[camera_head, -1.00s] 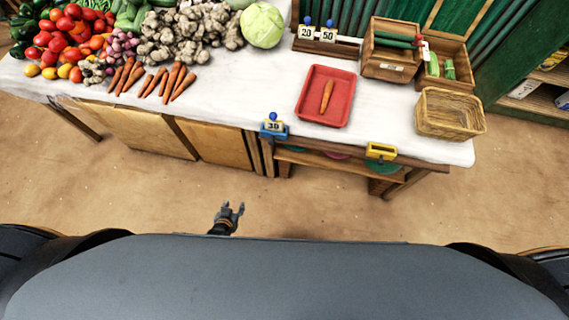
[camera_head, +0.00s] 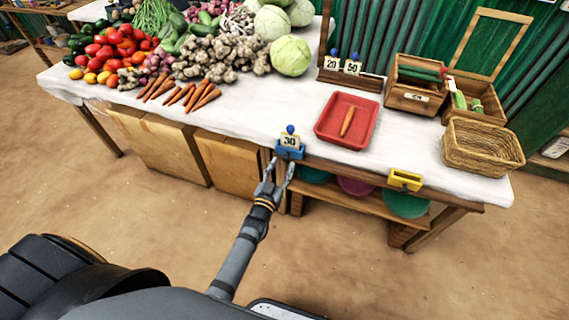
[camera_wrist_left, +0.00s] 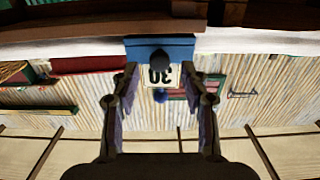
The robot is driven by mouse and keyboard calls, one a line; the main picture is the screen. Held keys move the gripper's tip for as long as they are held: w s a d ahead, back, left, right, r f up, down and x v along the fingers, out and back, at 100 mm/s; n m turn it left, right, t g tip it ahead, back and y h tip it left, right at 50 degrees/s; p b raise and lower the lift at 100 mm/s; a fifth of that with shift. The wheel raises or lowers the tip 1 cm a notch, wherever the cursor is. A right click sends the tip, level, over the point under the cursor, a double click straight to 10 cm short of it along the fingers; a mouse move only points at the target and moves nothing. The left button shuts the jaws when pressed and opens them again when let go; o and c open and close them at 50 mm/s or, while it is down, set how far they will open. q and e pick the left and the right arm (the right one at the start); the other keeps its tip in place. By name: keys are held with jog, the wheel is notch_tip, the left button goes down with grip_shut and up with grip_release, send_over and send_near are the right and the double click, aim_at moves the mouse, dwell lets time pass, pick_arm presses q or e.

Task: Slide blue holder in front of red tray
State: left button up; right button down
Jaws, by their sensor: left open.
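The blue holder (camera_head: 291,153), with a white "30" card and a blue knob, sits on the front edge of the white table. In the left wrist view the blue holder (camera_wrist_left: 136,50) appears upside down at the top, between the fingertips. My left gripper (camera_head: 280,164) is open, just in front of the holder. Its fingers (camera_wrist_left: 161,76) are spread to either side in the wrist view; I cannot tell whether they touch it. The red tray (camera_head: 332,115), with one carrot (camera_head: 347,121) in it, lies behind and to the right of the holder. My right gripper is not in view.
A yellow holder (camera_head: 405,180) sits on the front edge at right, below the wicker basket (camera_head: 482,147). Carrots (camera_head: 180,94) and vegetables fill the table's left. A stand with "20" and "50" cards (camera_head: 350,78) is behind the tray. The front edge between the holders looks clear.

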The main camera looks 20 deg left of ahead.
aim_at(289, 153)
pick_arm(q)
jog(key=shift+w, duration=1.3)
grip_shut()
